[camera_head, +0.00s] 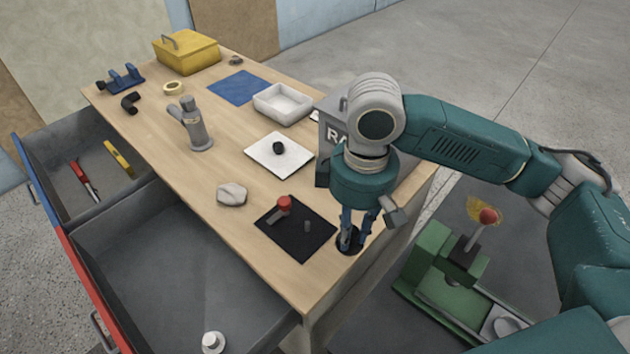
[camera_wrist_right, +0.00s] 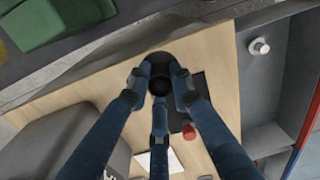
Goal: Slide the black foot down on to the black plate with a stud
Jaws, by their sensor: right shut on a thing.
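The black plate (camera_head: 285,242) lies flat near the table's front corner. A short grey stud (camera_head: 307,226) stands up from it. A part with a red knob (camera_head: 284,202) and a grey bar is also on the plate. My right gripper (camera_head: 350,238) points down beside the plate's right side, shut on the black foot (camera_head: 343,246). In the right wrist view the foot (camera_wrist_right: 156,58) is a round dark disc with a narrower dark part between the fingertips (camera_wrist_right: 159,80). I cannot tell whether the foot touches the table. My left gripper is not in view.
A white pad (camera_head: 267,162) with a black ring, a pale stone-like lump (camera_head: 231,194) and a grey clamp-like object (camera_head: 196,128) are on the table. Open drawers (camera_head: 180,268) lie left. A grey box (camera_head: 331,128) is behind my right wrist. The table edge is close to the foot.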

